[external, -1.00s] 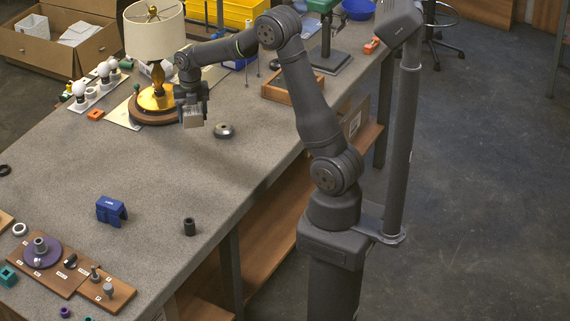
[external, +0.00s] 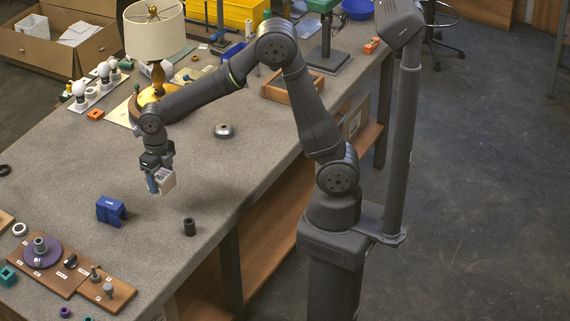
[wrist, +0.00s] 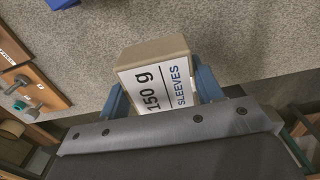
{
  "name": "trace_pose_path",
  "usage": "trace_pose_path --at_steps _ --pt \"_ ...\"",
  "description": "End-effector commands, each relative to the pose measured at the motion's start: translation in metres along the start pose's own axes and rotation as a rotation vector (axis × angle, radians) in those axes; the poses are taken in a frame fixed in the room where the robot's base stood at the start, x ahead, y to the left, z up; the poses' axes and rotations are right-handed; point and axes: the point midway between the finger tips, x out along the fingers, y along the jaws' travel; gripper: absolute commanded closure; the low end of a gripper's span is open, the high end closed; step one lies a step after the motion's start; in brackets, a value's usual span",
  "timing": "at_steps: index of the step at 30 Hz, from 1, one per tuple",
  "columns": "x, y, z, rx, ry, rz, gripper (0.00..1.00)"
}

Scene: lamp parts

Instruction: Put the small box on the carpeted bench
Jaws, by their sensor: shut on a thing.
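The small box (external: 167,183) is pale tan with a white label reading "150 g SLEEVES", which faces the camera in the wrist view (wrist: 152,88). My gripper (external: 160,182) points down and is shut on the box, with a blue finger on each side of it. The box appears to hang above the bench; the exact gap is hard to tell. The carpeted bench (external: 75,160) is the long grey speckled surface under it, with bare room around the box.
A blue bracket (external: 111,211) stands left of and nearer than the box. A dark cylinder (external: 189,227) stands to the right. A wooden board (external: 60,275) with parts lies at the near left. A lamp (external: 153,35) and a round metal piece (external: 224,131) are farther back.

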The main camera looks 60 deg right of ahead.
Motion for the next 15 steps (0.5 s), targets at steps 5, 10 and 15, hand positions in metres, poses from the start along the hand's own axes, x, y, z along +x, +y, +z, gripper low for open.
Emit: trace_pose_path --at_steps 5,10,15 --pt "0.016 0.028 -0.006 -0.013 0.002 -0.001 0.66" --pt "0.04 0.068 -0.011 -0.013 0.002 -0.002 0.66" --pt "0.06 0.1 -0.015 -0.01 0.001 -0.001 0.66"
